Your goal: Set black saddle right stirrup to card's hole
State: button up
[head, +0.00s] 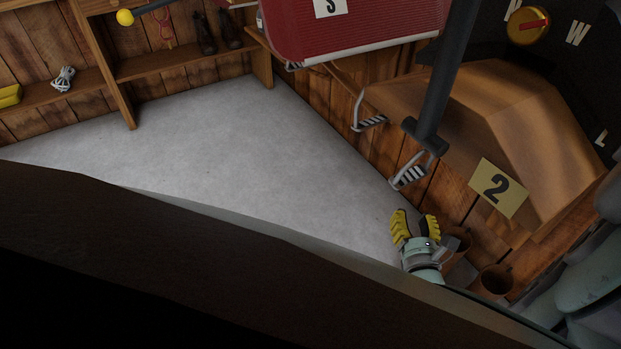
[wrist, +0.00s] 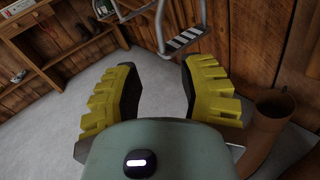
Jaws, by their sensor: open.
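My gripper (head: 416,218) is open and empty, its yellow fingers spread below the lower metal stirrup (head: 409,175) in the head view. In the wrist view, that stirrup appears to be the one (wrist: 184,39) beyond the gap between my fingertips (wrist: 157,75), apart from them. A second stirrup (head: 370,123) hangs further up and left. A card marked 2 (head: 498,187) lies against a brown, hump-shaped form (head: 500,110). I cannot clearly make out a black saddle, and no strap holes are readable.
A red padded piece (head: 355,25) with a white card (head: 330,7) is at the top. A dark bar (head: 446,75) comes down near the stirrups. The grey floor (head: 230,150) is clear; shelves (head: 185,62) stand behind.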

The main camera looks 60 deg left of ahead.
aim_at(402, 174)
jog(key=b+x, duration=0.5)
jog(key=x, duration=0.8)
jog(key=shift+a+f+b, duration=0.15)
jog(key=shift+a+b, duration=0.15)
jog(key=shift+b, duration=0.05)
jog(key=shift+w+a, duration=0.4)
jog(key=shift+w, duration=0.05)
jog(key=shift+o, duration=0.3)
grip_shut()
jog(key=shift+d, duration=0.1)
